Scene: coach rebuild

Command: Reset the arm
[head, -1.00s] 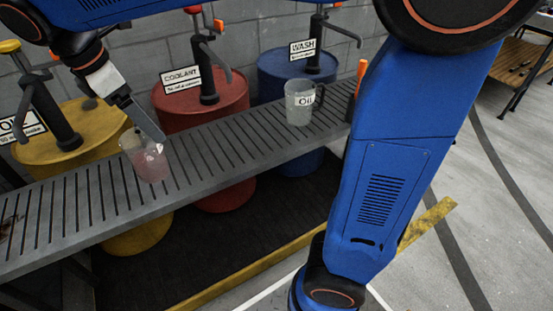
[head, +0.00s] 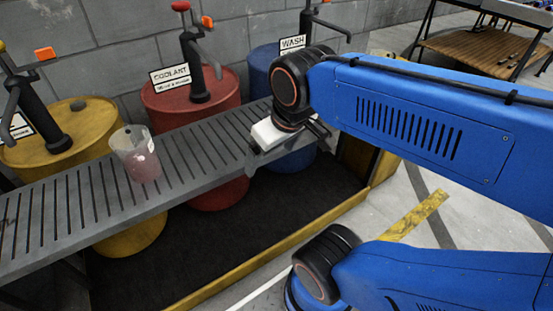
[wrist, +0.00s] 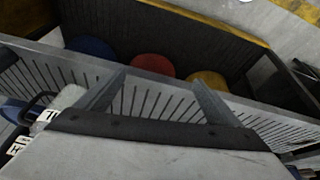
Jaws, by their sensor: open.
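My gripper (head: 287,150) is on the right in the head view, over the front edge of the grey slatted shelf (head: 85,200). Its two fingers are apart with nothing between them, which also shows in the wrist view (wrist: 157,76). A clear cup (head: 136,155) with pinkish liquid stands upright on the shelf, well to the left of my gripper. The jug marked OIL is hidden behind my arm in the head view. A dark loop and white labels at the wrist view's left edge are too cropped to identify surely.
Behind the shelf stand yellow (head: 70,130), red (head: 195,95) and blue (head: 262,70) drums with hand pumps. A grey block wall is behind them. A wooden-topped bench (head: 485,50) stands at the far right. Open floor lies between.

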